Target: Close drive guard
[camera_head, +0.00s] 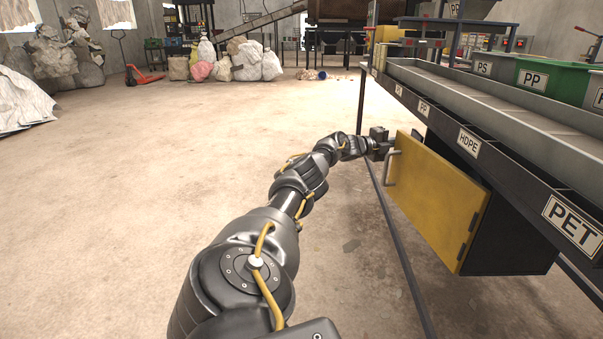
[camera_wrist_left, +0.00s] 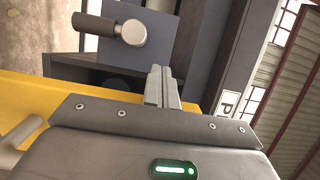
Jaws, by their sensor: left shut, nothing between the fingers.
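The drive guard is a yellow panel (camera_head: 435,205) with a grey bar handle (camera_head: 390,168), on a dark box (camera_head: 515,235) under the sorting bench. Its hinges show on the right side. In the left wrist view, the yellow panel (camera_wrist_left: 25,97) and part of its handle (camera_wrist_left: 20,133) are at left, with a dark recess beyond the panel's edge. I cannot tell exactly how far it stands open. My left gripper (camera_head: 388,146) is at the panel's upper left edge, above the handle. Its fingers (camera_wrist_left: 163,86) are together and empty; contact is unclear. My right gripper is out of view.
The bench's labelled front rail (camera_head: 468,142) runs above the guard, with thin dark legs and a long low bar (camera_head: 400,250) beside it. A round-ended knob (camera_wrist_left: 133,32) juts near the recess in the wrist view. The concrete floor at left is clear.

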